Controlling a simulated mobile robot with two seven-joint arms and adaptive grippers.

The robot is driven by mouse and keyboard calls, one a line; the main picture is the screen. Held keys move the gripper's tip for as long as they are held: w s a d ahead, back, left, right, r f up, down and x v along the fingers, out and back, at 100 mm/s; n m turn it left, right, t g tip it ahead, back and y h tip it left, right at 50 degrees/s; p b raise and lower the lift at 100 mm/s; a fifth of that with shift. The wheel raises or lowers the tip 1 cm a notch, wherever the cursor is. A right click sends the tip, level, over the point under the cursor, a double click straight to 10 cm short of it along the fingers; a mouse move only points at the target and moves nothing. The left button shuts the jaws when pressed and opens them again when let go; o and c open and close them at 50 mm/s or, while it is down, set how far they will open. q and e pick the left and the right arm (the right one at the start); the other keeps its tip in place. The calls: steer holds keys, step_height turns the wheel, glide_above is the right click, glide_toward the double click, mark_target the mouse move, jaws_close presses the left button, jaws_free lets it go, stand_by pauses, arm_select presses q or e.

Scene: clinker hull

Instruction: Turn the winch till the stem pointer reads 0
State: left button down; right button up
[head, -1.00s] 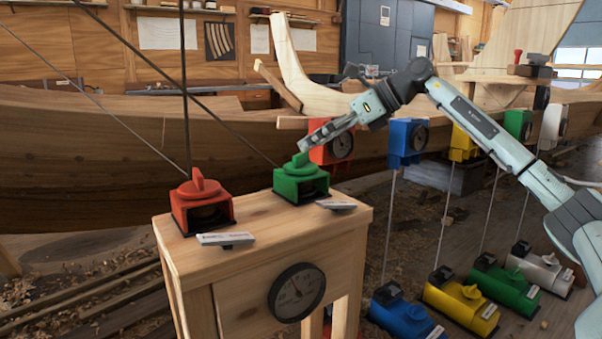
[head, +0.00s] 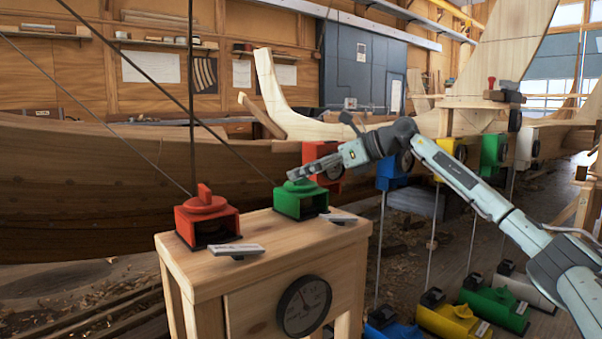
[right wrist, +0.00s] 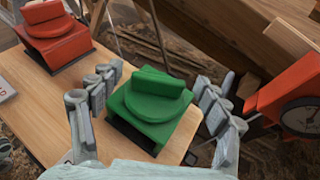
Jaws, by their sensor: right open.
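A green winch (head: 298,200) with a round top and a raised bar grip sits on the wooden stand (head: 262,280); it also shows in the right wrist view (right wrist: 150,110). A red winch (head: 206,216) stands to its left. My right gripper (head: 304,173) is at the green winch's top and hides its bar grip in the head view. In the right wrist view its fingers (right wrist: 153,82) are apart, one on either side of the green top, with nothing clamped. A round dial (head: 304,306) is on the stand's front; its reading is too small to tell. My left gripper is not in view.
Red, blue (head: 392,170), yellow, green and white boxes hang behind, some with dials; the red one's dial also shows in the right wrist view (right wrist: 300,116). Matching coloured blocks lie on the floor. Ropes rise beside the winches. The wooden hull (head: 90,190) runs behind.

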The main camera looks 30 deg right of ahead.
steer(key=shift+w+a+f, duration=0.25)
steer(key=shift+w+a, duration=0.05)
steer(key=shift+w, duration=0.2)
steer(key=c, duration=1.2)
